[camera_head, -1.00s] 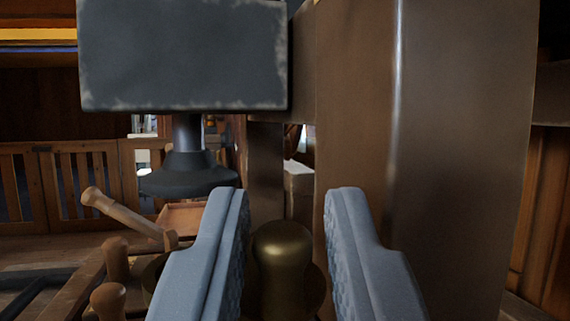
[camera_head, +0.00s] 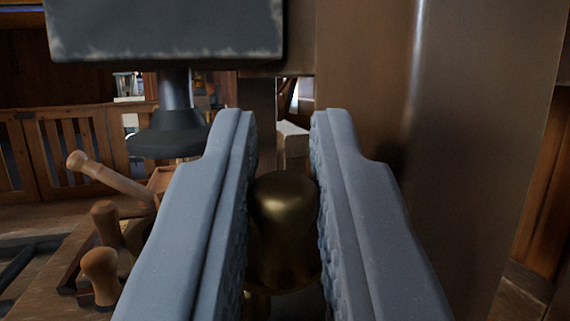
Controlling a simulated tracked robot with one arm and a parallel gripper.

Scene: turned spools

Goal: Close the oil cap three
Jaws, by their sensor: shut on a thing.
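A rounded brass knob (camera_head: 284,225), which looks like the oil cap, stands upright between the fingers of my gripper (camera_head: 280,125). The two grey-blue fingers are shut on it, one on its left side and one on its right. The fingertips reach past its top. Its lower part and what it sits on are mostly hidden by the fingers and shadow. I cannot tell whether the cap is open or closed.
A dark metal block (camera_head: 165,30) with a black flared foot (camera_head: 170,135) hangs at the upper left. A large brown column (camera_head: 450,130) stands close on the right. Wooden handles (camera_head: 100,275) stand at the lower left. A slatted wooden railing (camera_head: 70,150) is behind.

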